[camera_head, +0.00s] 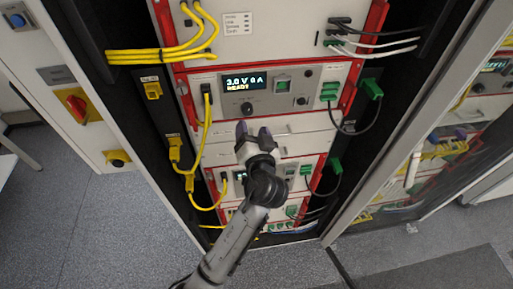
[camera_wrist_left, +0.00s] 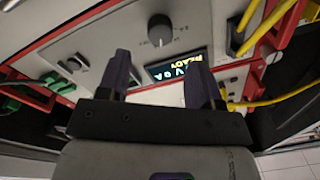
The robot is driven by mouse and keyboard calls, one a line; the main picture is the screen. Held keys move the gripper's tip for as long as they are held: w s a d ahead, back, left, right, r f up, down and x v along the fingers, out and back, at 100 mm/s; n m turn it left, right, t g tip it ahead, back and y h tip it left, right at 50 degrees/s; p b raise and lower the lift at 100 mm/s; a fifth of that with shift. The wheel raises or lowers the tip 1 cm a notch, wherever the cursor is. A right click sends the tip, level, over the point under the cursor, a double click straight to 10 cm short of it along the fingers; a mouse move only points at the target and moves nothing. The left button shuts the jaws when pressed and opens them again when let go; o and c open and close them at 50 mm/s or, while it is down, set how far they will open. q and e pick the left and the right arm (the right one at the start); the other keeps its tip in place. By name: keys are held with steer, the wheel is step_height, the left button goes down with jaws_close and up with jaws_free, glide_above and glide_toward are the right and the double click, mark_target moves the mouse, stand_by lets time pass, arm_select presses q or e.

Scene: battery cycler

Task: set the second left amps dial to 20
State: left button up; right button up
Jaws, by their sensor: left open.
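A rack unit front (camera_head: 285,72) in the head view has a lit display (camera_head: 245,83) reading 3.0 V 0 A and READY. My left gripper (camera_head: 254,132) is open and stands below that display, in front of the rack. In the left wrist view the open fingers (camera_wrist_left: 160,80) have nothing between them. Beyond them are a round dark dial (camera_wrist_left: 160,29) and an upside-down lit display (camera_wrist_left: 180,66). The dial is apart from the fingers. Its setting and labels are too small to read. My right gripper is not in view.
Yellow cables (camera_head: 205,130) hang left of the gripper, and black cables with green plugs (camera_head: 372,88) run at the right. A lower unit (camera_head: 300,172) is partly hidden behind my arm. A rack door frame (camera_head: 405,120) stands at the right.

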arm_select(q)
steer(key=shift+s+d+f+b, duration=0.1)
steer(key=shift+s+d+b, duration=0.15)
steer(key=shift+s, duration=1.25)
steer(key=shift+s+d+b, duration=0.2)
steer(key=shift+s, duration=1.25)
